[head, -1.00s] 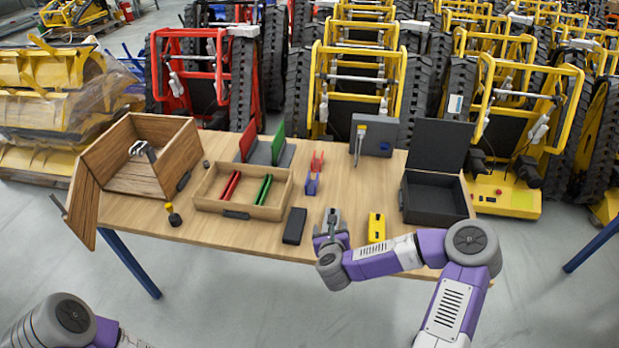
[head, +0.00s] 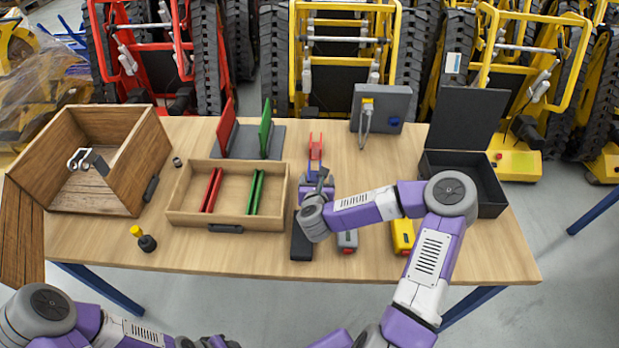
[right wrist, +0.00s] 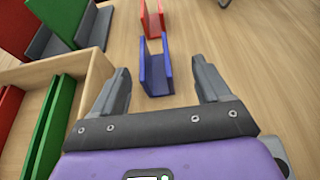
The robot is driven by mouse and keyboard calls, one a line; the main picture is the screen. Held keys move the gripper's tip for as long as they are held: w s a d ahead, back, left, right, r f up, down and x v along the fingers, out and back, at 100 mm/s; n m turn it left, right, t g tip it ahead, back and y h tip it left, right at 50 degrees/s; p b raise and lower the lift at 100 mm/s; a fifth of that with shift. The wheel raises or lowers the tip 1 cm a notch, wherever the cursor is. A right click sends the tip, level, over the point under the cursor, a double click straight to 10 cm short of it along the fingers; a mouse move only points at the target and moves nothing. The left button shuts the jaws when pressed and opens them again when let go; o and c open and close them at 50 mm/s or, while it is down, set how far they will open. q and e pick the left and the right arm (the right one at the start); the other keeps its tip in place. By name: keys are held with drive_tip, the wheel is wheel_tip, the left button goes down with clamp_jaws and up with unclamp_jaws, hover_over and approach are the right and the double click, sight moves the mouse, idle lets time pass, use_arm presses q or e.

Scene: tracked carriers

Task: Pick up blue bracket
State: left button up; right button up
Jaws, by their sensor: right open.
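The blue bracket (right wrist: 168,68) is a small U-shaped channel on the wooden table, seen ahead of my right gripper (right wrist: 160,75) in the right wrist view. In the head view the blue bracket (head: 312,168) is partly hidden behind that gripper (head: 319,182). The right gripper is open and empty, its fingers to either side of the bracket's line. No contact shows; the height gap is hard to judge. A red bracket (right wrist: 151,22) stands just beyond it, also in the head view (head: 315,146). My left arm shows at the bottom left; its jaws are not visible.
A wooden tray (head: 180,207) with red and green strips lies left of the gripper. Red and green upright plates on a grey stand (head: 247,150) are behind it. A black box (head: 490,196) is at right, an open wooden crate (head: 150,165) at left. Clear tabletop lies right of the bracket.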

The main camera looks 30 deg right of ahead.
sight(314, 180)
drive_tip(key=shift+w+f, duration=0.35)
drive_tip(key=shift+f, duration=0.15)
drive_tip(key=b+x, duration=0.1)
drive_tip(key=x, duration=0.1)
drive_tip(key=b+x, duration=0.1)
drive_tip(key=x, duration=0.1)
drive_tip(key=b+x, duration=0.1)
drive_tip(key=x, duration=0.1)
drive_tip(key=shift+w+a+f, duration=0.1)
drive_tip(key=shift+a+f, duration=0.2)
drive_tip(key=shift+f, duration=0.1)
drive_tip(key=shift+w+d+f, duration=0.1)
drive_tip(key=shift+w+d, duration=0.15)
drive_tip(key=shift+w, duration=0.15)
drive_tip(key=c, duration=1.3)
